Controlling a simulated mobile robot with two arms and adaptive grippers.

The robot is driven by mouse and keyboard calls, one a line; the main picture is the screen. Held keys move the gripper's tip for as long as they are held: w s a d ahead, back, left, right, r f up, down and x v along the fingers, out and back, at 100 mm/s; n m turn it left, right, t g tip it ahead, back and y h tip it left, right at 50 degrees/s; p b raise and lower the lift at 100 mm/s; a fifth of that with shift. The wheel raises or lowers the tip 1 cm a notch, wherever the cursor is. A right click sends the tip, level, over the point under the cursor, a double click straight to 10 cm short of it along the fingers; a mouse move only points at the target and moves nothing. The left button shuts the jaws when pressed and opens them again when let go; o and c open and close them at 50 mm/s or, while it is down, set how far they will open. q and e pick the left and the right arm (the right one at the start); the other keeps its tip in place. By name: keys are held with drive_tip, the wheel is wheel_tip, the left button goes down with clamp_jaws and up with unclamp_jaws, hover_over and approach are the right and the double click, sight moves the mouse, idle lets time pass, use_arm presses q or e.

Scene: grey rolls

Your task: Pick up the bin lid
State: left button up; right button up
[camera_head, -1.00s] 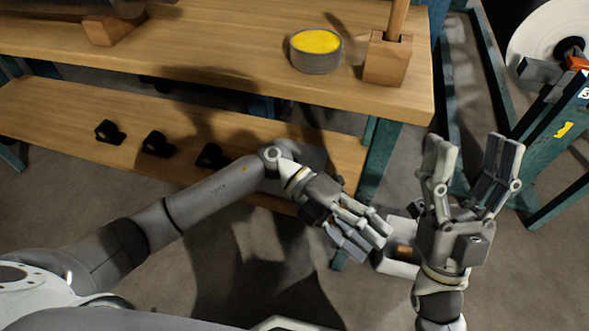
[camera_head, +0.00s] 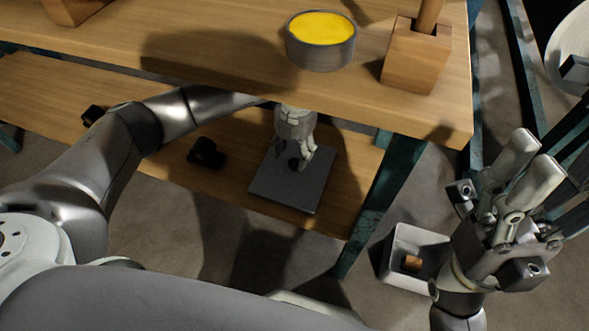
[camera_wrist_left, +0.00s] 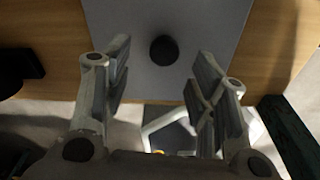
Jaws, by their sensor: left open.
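The bin lid (camera_head: 275,190) is a flat grey square plate with a round black knob. It lies on the lower wooden shelf, near the shelf's right end. My left gripper (camera_head: 292,152) points down over it. In the left wrist view the lid (camera_wrist_left: 205,25) is ahead, its knob centred across the gap between the open fingers of the left gripper (camera_wrist_left: 160,65), which do not close on it. My right gripper (camera_head: 535,165) is open and empty, raised at the right, away from the lid.
The table top (camera_head: 200,60) overhangs the shelf and holds a yellow-filled tin (camera_head: 320,48) and a wooden block (camera_head: 413,65). A black part (camera_head: 207,153) lies left of the lid. A teal leg (camera_head: 385,195) stands right. An open white bin (camera_head: 400,245) is on the floor.

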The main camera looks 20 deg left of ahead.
sight(294, 162)
use_arm(q)
drive_tip(key=f+b, duration=0.2)
drive_tip(key=f, duration=0.2)
drive_tip(key=shift+d, duration=0.2)
drive_tip(key=shift+f, duration=0.3)
drive_tip(key=shift+r, duration=0.1)
clamp_jaws()
drive_tip(key=shift+r, duration=0.15)
